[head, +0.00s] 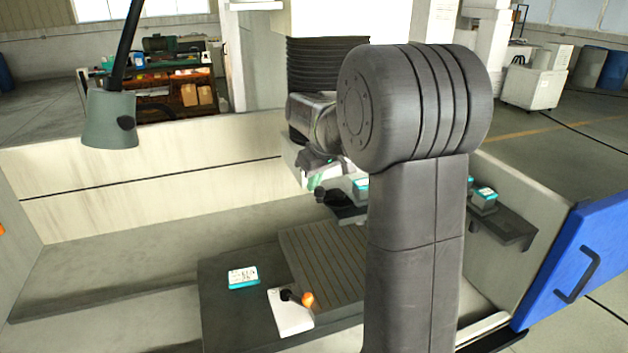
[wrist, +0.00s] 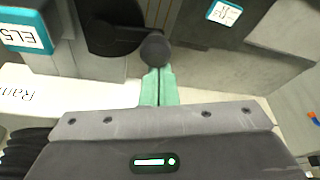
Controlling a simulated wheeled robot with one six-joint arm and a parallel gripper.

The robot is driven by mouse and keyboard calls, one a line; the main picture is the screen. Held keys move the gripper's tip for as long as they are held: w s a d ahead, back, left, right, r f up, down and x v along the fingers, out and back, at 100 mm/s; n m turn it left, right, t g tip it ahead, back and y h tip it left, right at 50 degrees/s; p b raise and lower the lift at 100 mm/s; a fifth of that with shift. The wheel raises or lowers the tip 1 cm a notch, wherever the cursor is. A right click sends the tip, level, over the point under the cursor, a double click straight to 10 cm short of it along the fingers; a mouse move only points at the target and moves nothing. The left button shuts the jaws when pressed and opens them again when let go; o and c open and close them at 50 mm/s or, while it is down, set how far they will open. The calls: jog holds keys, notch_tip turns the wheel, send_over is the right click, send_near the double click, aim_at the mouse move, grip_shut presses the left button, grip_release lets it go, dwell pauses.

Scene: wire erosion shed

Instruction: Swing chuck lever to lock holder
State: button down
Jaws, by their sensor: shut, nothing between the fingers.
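The chuck lever (wrist: 122,34) is a dark arm with a round grey-black knob (wrist: 155,48) at its end, seen at the top middle of the wrist view. It comes off a round black body (wrist: 97,28), which looks like the chuck. My gripper (wrist: 158,70) has green fingers that are shut with nothing between them. Their tips are right at the near side of the knob; I cannot tell if they touch it. In the head view my gripper (head: 315,184) is just above the black chuck part (head: 345,206), partly hidden by my arm. I cannot make out a holder clearly.
A teal-edged labelled block (wrist: 25,35) is left of the lever, and another (wrist: 224,12) is at upper right. In the head view, a white block with an orange-knobbed lever (head: 307,299) stands by a ribbed plate (head: 325,262). A lamp (head: 110,120) hangs left.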

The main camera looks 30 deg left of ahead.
jog(key=n, duration=0.1)
jog(key=s+d+n+g, duration=0.1)
jog(key=n, duration=0.1)
jog(key=shift+d, duration=0.2)
jog(key=d+n+g, duration=0.1)
jog(key=d+n, duration=0.1)
jog(key=n, duration=0.1)
jog(key=d+n+g, duration=0.1)
jog(key=n, duration=0.2)
jog(key=d+n+g+h, duration=0.1)
jog(key=d+n, duration=0.1)
jog(key=n, duration=0.2)
jog(key=shift+s+d, duration=0.35)
jog(key=shift+d, duration=0.15)
